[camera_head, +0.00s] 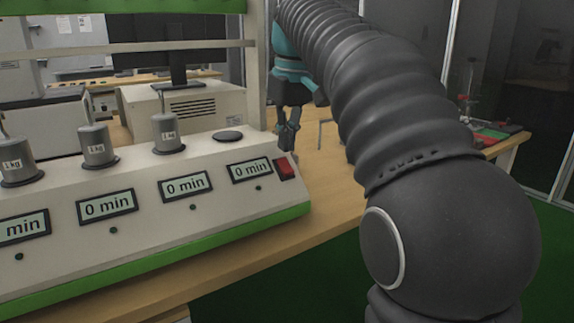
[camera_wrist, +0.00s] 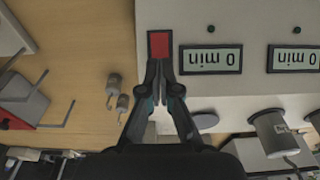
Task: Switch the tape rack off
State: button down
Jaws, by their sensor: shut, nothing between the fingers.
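The tape rack (camera_head: 150,228) is a long cream box with a green base edge and a sloped front. Its dark-framed displays read "0 min"; the leftmost one is cut off at the picture edge. A red switch (camera_head: 284,168) in a dark frame sits at the right end of the front, and it also shows in the wrist view (camera_wrist: 159,43). I cannot tell its position. My gripper (camera_head: 289,148) is shut and empty. In the wrist view its tips (camera_wrist: 161,66) are right beside the switch and overlap its edge; whether they touch it is unclear.
Grey 1 kg weights (camera_head: 97,150) stand on top of the rack, and a dark round pad (camera_head: 228,136) is bare. Loose small weights (camera_wrist: 113,86) and a red-and-grey stand (camera_wrist: 20,108) are on the wooden table (camera_wrist: 85,35). Behind stands a beige box (camera_head: 190,108) with a monitor.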

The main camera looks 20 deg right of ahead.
aim_at(286, 167)
jog(key=shift+f+b, duration=1.1)
jog(key=shift+f, duration=0.6)
dwell(1.0)
notch_tip(286, 167, up, 5)
jog(key=p, duration=0.5)
jog(key=shift+r+p, duration=0.1)
jog(key=shift+p, duration=0.25)
jog(key=shift+r+p, duration=0.35)
jog(key=shift+r, duration=0.55)
jog(key=s+f+m+t, duration=0.3)
jog(key=s+f, duration=1.9)
jog(key=f, duration=0.2)
jog(key=shift+s+m+t+h, duration=0.3)
jog(key=shift+s+t, duration=0.1)
